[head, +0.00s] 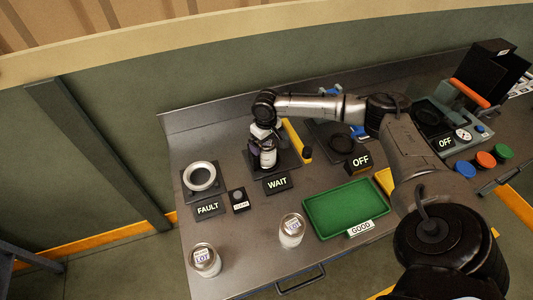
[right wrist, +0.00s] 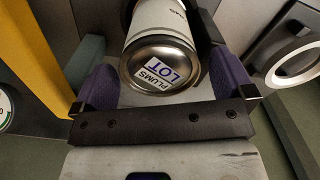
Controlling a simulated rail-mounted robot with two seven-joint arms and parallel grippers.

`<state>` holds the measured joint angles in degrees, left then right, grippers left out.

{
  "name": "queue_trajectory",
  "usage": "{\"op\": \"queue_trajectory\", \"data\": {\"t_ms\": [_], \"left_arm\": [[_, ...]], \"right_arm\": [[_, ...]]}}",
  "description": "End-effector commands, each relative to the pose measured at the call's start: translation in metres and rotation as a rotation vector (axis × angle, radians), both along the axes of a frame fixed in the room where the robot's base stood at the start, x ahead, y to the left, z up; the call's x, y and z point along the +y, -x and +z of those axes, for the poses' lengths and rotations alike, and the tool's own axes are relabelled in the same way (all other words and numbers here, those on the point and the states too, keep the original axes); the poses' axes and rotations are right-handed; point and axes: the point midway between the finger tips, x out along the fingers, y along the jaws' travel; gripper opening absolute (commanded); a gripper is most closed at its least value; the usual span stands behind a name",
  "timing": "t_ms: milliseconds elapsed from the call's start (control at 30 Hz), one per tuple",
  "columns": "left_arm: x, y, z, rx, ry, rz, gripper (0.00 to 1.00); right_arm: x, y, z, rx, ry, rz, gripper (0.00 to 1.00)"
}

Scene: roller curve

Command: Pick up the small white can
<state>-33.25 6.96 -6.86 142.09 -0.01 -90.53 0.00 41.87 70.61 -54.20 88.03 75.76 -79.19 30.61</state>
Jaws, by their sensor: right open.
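A white can (head: 268,158) with a silver end stands at the WAIT station. In the right wrist view the can (right wrist: 163,42) shows its metal end with a "PLUMS LOT" label. My right gripper (head: 262,150) is at this can, its two purple-padded fingers (right wrist: 166,85) on either side of it. The jaws are open; whether a pad touches the can I cannot tell. Two other pale cans with LOT labels stand at the front of the table, one at left (head: 205,260) and one in the middle (head: 291,231). My left gripper is not in view.
A yellow bar (head: 297,140) stands close to the right of the can. A green GOOD tray (head: 347,207) lies empty to the right. The table between the front cans is clear.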

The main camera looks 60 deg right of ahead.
Motion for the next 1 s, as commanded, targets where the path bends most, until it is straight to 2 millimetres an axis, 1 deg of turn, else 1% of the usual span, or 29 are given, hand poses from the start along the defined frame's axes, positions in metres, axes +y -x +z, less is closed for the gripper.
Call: {"op": "queue_trajectory", "data": {"t_ms": [233, 267, 1000], "left_arm": [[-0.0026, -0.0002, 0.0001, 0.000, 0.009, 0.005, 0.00], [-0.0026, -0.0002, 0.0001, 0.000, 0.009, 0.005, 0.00], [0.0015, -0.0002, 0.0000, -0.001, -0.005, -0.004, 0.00]], "right_arm": [[0.0001, 0.0001, -0.0014, 0.000, 0.000, 0.000, 1.00], [0.0001, 0.0001, -0.0014, 0.000, 0.000, 0.000, 0.98], [0.0000, 0.0001, -0.0011, 0.000, 0.000, 0.000, 0.27]]}}
